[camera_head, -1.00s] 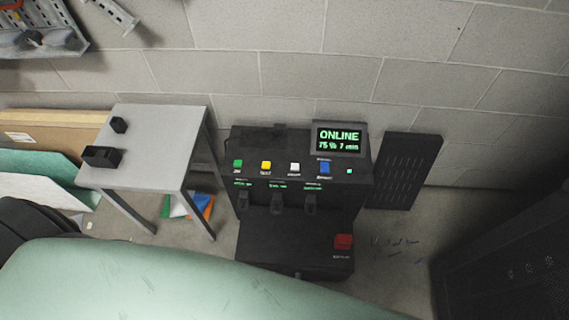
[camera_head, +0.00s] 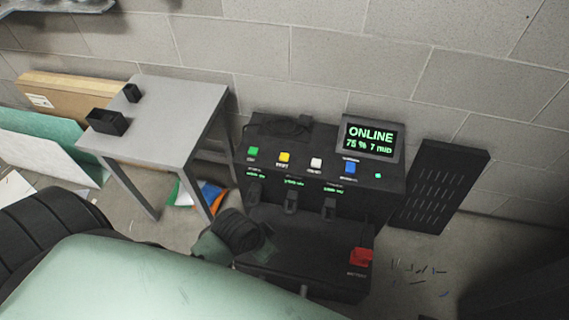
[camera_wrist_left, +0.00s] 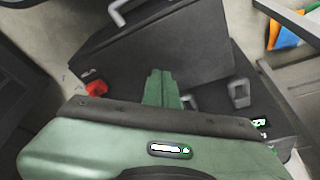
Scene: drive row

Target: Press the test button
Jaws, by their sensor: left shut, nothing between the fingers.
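A black test unit (camera_head: 325,255) stands against the wall. On its top panel is a row of buttons: green (camera_head: 253,151), yellow (camera_head: 284,157), white (camera_head: 316,163) and blue (camera_head: 350,168). Their small labels are too blurred to read surely, so I cannot tell which is the test button. A screen (camera_head: 371,138) reads ONLINE and 75 %. In the left wrist view my left gripper (camera_wrist_left: 161,88) has its green fingers together and empty, in front of the unit. In the head view a dark and green part of my left arm shows low in front of the unit, below the buttons. My right gripper is not seen.
A red switch (camera_head: 361,257) sits on the unit's lower right ledge; it also shows in the wrist view (camera_wrist_left: 96,88). A grey table (camera_head: 170,105) with two small black blocks stands left. A black slotted panel (camera_head: 440,185) leans at the right.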

